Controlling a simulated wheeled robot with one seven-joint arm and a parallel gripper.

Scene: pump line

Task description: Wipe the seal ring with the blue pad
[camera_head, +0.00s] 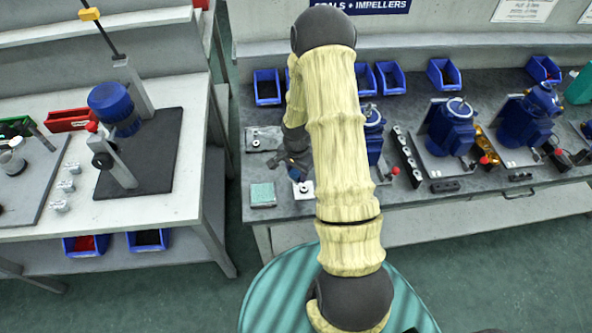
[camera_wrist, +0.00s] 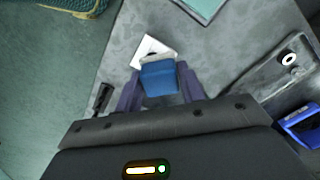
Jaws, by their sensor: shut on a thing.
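My gripper (camera_head: 297,167) is shut on the blue pad (camera_wrist: 158,77), which sits between its two fingers in the wrist view. In the head view the gripper is low over the left part of the grey bench, and the pad is hard to make out. A white square plate (camera_head: 303,189) with a small dark round mark, perhaps the seal ring, lies just below the gripper. The plate (camera_wrist: 150,47) shows partly behind the pad in the wrist view; the pad hides the rest. I cannot tell whether the pad touches it.
A teal square pad (camera_head: 262,194) lies left of the white plate. A grey plate (camera_head: 265,133) with a small round fitting lies farther back. Blue bins (camera_head: 267,87) line the bench's rear. Blue pumps (camera_head: 451,128) stand to the right. A floor gap separates the left table.

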